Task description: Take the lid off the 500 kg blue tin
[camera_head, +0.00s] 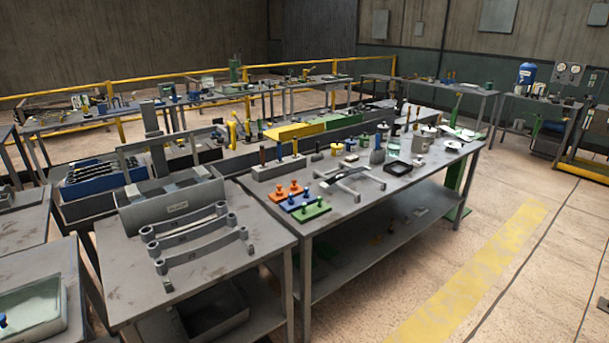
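I cannot pick out a tin marked 500 kg; any labels are too small to read. Several small containers stand on the middle table, including a pale tin (337,149) with a yellowish side and a grey lidded pot (421,143) toward its right end. A dark blue-grey upright piece (377,156) stands between them. A blue cylinder (526,74) stands on a bench at the far right. Whether any of these is the blue tin, I cannot tell. My gripper is not in view.
Orange, blue and green peg plates (301,207) lie on the middle table (328,222). The front left table (205,287) holds grey curved bars (200,240). Yellow rails (180,76) run behind the benches. The floor at right (505,240) is clear, with a yellow stripe.

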